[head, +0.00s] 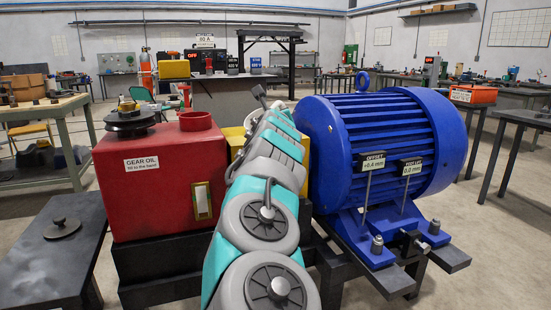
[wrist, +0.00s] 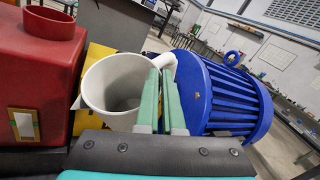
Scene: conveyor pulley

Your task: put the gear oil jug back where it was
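A white jug (wrist: 112,85) with a wide round mouth shows in the wrist view, its mouth turned toward the camera. The green fingers of my gripper (wrist: 163,95) are close together at its right side, where its handle (wrist: 166,60) runs behind them. The gripper looks shut on that handle; the exact contact is hidden. In the head view my arm hides most of the gripper and jug. The red gear oil box (head: 165,180) stands left of the arm, with an open filler neck (head: 196,121) and a sight glass (head: 202,200). I cannot read its level.
A blue motor (head: 385,140) stands close on the right, with two gauge signs. A dark table (head: 55,265) at left front holds a round knobbed lid (head: 62,228). A workbench (head: 45,110) stands at far left. Bare floor shows at the right.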

